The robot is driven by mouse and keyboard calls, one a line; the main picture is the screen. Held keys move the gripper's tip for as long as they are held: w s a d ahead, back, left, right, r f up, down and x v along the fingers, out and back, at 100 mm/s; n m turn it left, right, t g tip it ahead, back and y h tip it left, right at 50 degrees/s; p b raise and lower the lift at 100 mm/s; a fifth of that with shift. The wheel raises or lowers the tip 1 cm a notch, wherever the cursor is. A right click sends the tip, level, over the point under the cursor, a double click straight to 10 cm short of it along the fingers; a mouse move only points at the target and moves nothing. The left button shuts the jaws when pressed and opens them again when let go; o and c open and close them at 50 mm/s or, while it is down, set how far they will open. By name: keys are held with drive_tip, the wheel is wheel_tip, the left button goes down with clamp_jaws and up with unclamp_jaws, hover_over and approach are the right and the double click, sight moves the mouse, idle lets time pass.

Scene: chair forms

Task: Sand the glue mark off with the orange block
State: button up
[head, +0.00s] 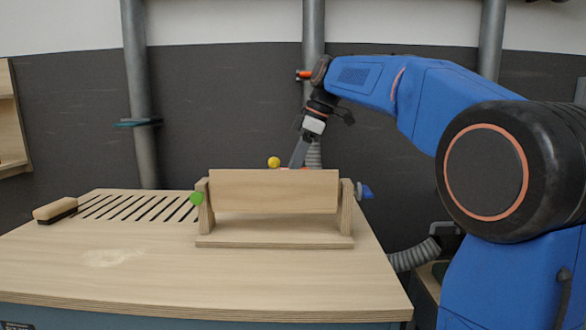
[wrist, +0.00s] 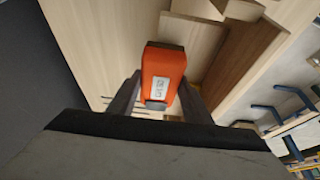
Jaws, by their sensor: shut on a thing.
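My gripper (wrist: 160,95) is shut on the orange block (wrist: 163,70), which has a white label and sits between the two fingers in the wrist view. In the head view my gripper (head: 298,155) points down behind the top edge of the wooden panel (head: 275,191). Only a thin orange-red sliver shows there, and the panel hides the rest. I cannot tell whether the block touches the wood. A pale smear (head: 112,257) lies on the bench top at the front left. I cannot tell if it is glue or dust; no other mark shows clearly.
The panel stands between two wooden end posts on a base, with a green knob (head: 196,198) left and a blue knob (head: 364,191) right. A yellow ball (head: 274,162) shows above the panel. A brush (head: 55,210) lies by the slots at left. The bench front (head: 230,280) is clear.

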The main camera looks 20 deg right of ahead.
drive_tip(key=shift+f, duration=0.6)
idle(0.9)
drive_tip(key=shift+d, duration=0.15)
drive_tip(key=shift+s+d, duration=0.25)
drive_tip(key=shift+d, duration=0.35)
drive_tip(key=shift+s+d, duration=0.2)
drive_tip(key=shift+d, duration=0.4)
drive_tip(key=shift+w+a+f, duration=0.1)
drive_tip(key=shift+w+a, duration=0.15)
drive_tip(key=shift+a, duration=0.4)
drive_tip(key=shift+w+a+f, duration=0.1)
drive_tip(key=shift+w+a, duration=0.1)
drive_tip(key=shift+a, duration=0.45)
drive_tip(key=shift+d, duration=0.15)
drive_tip(key=shift+s+d+r, duration=0.1)
drive_tip(key=shift+s+d, duration=0.1)
drive_tip(key=shift+d, duration=0.4)
drive_tip(key=shift+s+d+r, duration=0.1)
drive_tip(key=shift+s+d, duration=0.1)
drive_tip(key=shift+d, duration=0.35)
drive_tip(key=shift+a, duration=0.15)
